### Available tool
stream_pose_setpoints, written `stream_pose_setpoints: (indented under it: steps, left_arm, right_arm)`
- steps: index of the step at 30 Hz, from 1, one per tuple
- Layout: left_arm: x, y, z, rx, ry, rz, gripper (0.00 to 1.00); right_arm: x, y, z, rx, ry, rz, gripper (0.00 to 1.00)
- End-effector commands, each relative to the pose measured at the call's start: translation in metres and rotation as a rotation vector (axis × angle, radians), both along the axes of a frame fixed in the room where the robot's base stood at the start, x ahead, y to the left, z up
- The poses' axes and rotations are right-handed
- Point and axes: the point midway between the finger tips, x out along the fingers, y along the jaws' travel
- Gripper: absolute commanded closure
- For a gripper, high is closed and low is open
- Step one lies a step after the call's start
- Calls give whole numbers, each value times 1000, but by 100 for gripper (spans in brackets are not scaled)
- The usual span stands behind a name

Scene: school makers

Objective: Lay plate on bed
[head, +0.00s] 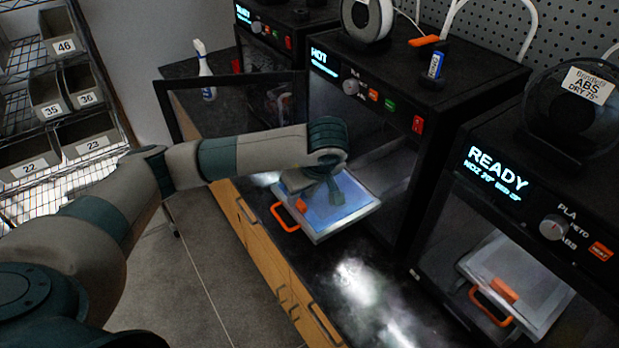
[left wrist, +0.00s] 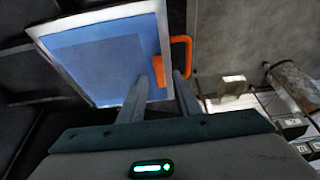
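A plate with a blue top, pale rim (head: 345,228) and orange loop handle (head: 284,218) is in front of the middle printer's opening, handle toward the drawers. An orange block (head: 301,205) is at its handle edge. My left gripper (head: 322,190) is over the plate's top, close to that block. In the left wrist view, the fingers (left wrist: 160,75) are apart, pointing at the orange block (left wrist: 157,68), with the blue plate (left wrist: 100,62) beyond. Contact with the block cannot be made out. The bed inside the middle printer (head: 385,165) is mostly hidden. My right gripper is out of view.
The middle printer's door (head: 190,112) stands open to the left, behind my forearm. The right printer (head: 560,215) holds another plate (head: 535,292) with an orange handle. The dark bench (head: 345,285) is clear in front.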

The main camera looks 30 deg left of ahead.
Motion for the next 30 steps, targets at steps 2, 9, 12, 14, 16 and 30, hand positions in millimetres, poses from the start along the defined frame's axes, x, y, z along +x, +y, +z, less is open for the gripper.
stream_pose_setpoints:
  steps: [2, 9, 12, 14, 16, 30]
  left_arm:
    - [0, -3, 9, 1, -4, -3, 69]
    - [-5, -11, 33, 1, -4, -2, 69]
    - [-8, -15, 44, 1, -4, -2, 69]
    - [-10, -17, 50, 1, -4, -2, 69]
    - [-11, -20, 57, 0, -4, -3, 69]
    - [-19, -32, 89, 1, -1, -1, 69]
  right_arm:
    - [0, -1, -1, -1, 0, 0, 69]
    - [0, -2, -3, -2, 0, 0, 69]
    - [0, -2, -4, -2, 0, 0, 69]
    - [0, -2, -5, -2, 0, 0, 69]
    - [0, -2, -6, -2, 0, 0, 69]
    - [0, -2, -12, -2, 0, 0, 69]
